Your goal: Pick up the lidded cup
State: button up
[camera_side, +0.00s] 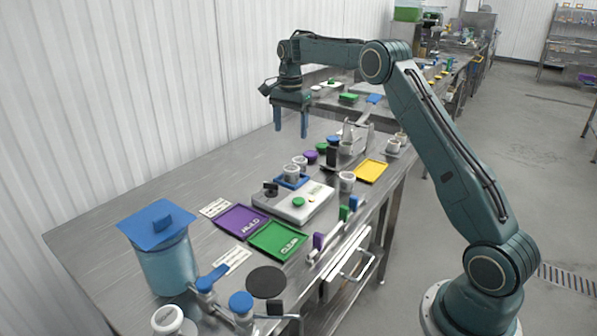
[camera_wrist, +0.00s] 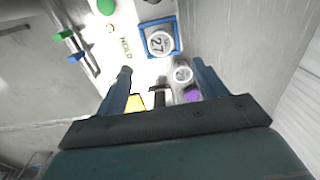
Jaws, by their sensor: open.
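A small pale cup with a round top marked 27 (camera_wrist: 159,42) sits inside a blue square frame (camera_wrist: 176,27) in the wrist view. A second small cup (camera_wrist: 183,74) stands just beside the frame, also seen in the side view (camera_side: 300,162). I cannot tell for sure which of the cups has a lid. My gripper (camera_side: 291,130) is open and empty, pointing down, well above the table behind the cups. Its two fingers (camera_wrist: 161,66) show in the wrist view.
The scale (camera_side: 272,204) lies mid-table, with a purple tray (camera_side: 241,221) and green tray (camera_side: 278,240) in front. A yellow tray (camera_side: 371,171), another cup (camera_side: 347,181) and a dark upright post (camera_side: 331,157) stand nearby. A blue-lidded container (camera_side: 165,262) is at the front left.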

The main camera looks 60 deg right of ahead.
aim_at(291, 167)
jog(key=shift+w+d+f, duration=0.1)
jog(key=shift+d+f, duration=0.05)
jog(key=shift+f, duration=0.1)
jog(key=shift+f, duration=0.1)
jog(key=shift+f, duration=4.15)
jog(key=shift+f, duration=0.1)
jog(key=shift+f, duration=2.55)
jog(key=c, duration=1.1)
